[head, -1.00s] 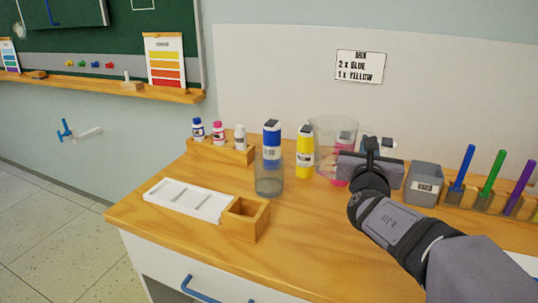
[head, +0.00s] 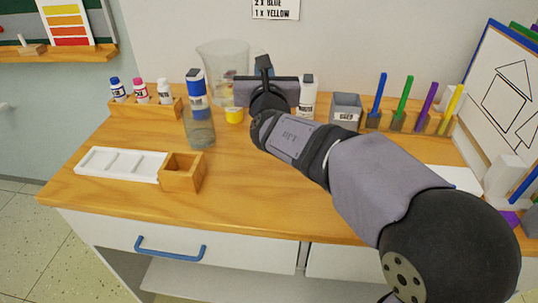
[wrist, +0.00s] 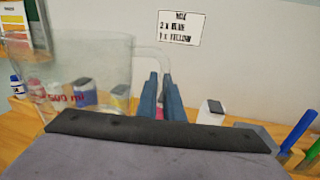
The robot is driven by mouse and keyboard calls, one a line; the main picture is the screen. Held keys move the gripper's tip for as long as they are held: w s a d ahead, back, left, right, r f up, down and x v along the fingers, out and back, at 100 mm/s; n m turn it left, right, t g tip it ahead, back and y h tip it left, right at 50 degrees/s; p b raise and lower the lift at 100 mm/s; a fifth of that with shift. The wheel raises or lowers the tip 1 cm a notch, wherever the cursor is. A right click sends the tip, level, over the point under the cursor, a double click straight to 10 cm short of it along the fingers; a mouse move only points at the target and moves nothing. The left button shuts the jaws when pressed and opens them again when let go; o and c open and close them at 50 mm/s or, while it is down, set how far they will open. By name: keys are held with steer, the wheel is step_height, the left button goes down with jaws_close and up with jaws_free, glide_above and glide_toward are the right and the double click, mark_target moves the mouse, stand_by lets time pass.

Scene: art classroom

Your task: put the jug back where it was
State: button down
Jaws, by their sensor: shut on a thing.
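The jug (head: 222,68) is a clear measuring vessel with red "500 ml" lettering in the wrist view (wrist: 75,72). My gripper (head: 265,68) is shut on the jug's handle at its right side; the fingers (wrist: 160,98) straddle the handle in the wrist view. The jug looks upright and raised above the table (head: 255,190). It overlaps the yellow bottle (head: 235,116) in the head view, leaving only that bottle's lower part clear. I see no liquid in it for certain. No marked spot for the jug shows.
A blue bottle (head: 197,98) and a clear glass (head: 199,132) stand at left. A white bottle (head: 308,98), grey cup (head: 345,110) and marker holder (head: 415,122) stand at right. A white palette (head: 122,163) and wooden box (head: 182,174) lie in front. The table's front middle is clear.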

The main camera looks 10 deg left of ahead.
steer(key=shift+n+y, duration=0.7)
steer(key=shift+y, duration=0.2)
steer(key=s+a+p, duration=0.1)
steer(key=a, duration=0.1)
steer(key=s+a+p, duration=0.1)
steer(key=a, duration=0.1)
steer(key=s+a+f+p, duration=0.1)
steer(key=s+a, duration=0.1)
steer(key=shift+s, duration=0.1)
steer(key=shift+m+h, duration=0.5)
steer(key=shift+h, duration=0.1)
steer(key=s+f+p, duration=0.1)
steer(key=s+d+f+p, duration=0.1)
steer(key=f, duration=0.1)
steer(key=shift+s, duration=0.35)
steer(key=s+d+m+g+h, duration=0.1)
steer(key=s+d+m+h, duration=0.1)
steer(key=d+m+h, duration=0.5)
steer(key=s+d+m+h, duration=0.15)
steer(key=d+h, duration=0.35)
steer(key=d, duration=0.6)
steer(key=shift+n, duration=0.45)
steer(key=shift+s+f+b, duration=0.15)
steer(key=shift+f, duration=1.65)
steer(key=shift+s+f+b, duration=0.15)
steer(key=shift+f+b, duration=0.05)
steer(key=shift+f, duration=1.55)
steer(key=shift+s+f+b, duration=0.15)
steer(key=shift+f, duration=1.65)
steer(key=shift+d, duration=0.1)
